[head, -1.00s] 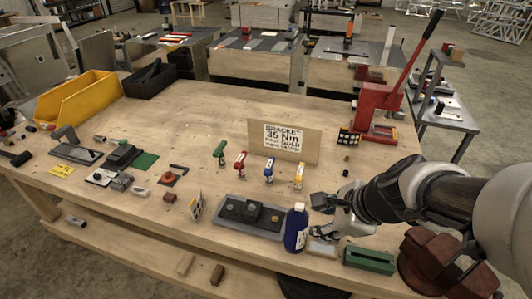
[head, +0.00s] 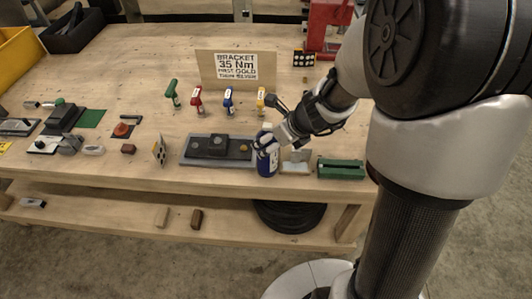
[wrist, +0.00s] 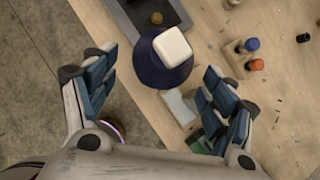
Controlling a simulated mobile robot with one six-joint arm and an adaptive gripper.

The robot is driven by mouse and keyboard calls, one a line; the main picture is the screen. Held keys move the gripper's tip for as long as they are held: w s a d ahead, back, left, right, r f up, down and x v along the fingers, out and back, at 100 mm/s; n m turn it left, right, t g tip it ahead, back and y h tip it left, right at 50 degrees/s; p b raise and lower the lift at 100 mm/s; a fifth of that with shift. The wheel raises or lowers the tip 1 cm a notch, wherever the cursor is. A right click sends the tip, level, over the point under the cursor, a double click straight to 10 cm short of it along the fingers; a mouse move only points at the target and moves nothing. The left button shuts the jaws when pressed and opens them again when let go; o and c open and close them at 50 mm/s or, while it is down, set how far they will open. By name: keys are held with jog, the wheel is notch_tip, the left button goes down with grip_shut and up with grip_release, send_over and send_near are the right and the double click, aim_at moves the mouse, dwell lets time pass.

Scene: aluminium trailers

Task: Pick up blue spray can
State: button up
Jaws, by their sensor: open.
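The blue spray can (head: 268,162) stands upright near the front edge of the wooden workbench, with a pale label on its side. In the wrist view the can (wrist: 150,65) is seen from above, with its white cap (wrist: 173,47) on top. My gripper (head: 272,139) is at the can's upper part in the head view and partly covers it. In the wrist view my gripper (wrist: 155,90) is open, with one finger to the left and one to the right. The can lies between and just beyond the fingertips. Contact cannot be told.
A grey tray (head: 190,150) with dark blocks is left of the can. A green box (head: 341,169) and a light block (head: 296,165) are to its right. Several coloured drivers, such as a blue one (head: 229,102), stand behind, before a bracket sign (head: 236,68).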

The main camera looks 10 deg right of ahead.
jog(key=b+x, duration=0.3)
jog(key=x, duration=0.2)
jog(key=shift+w+f, duration=0.1)
jog(key=shift+f, duration=0.3)
jog(key=shift+r, duration=0.1)
jog(key=shift+c, duration=0.6)
jog(key=c, duration=1.4)
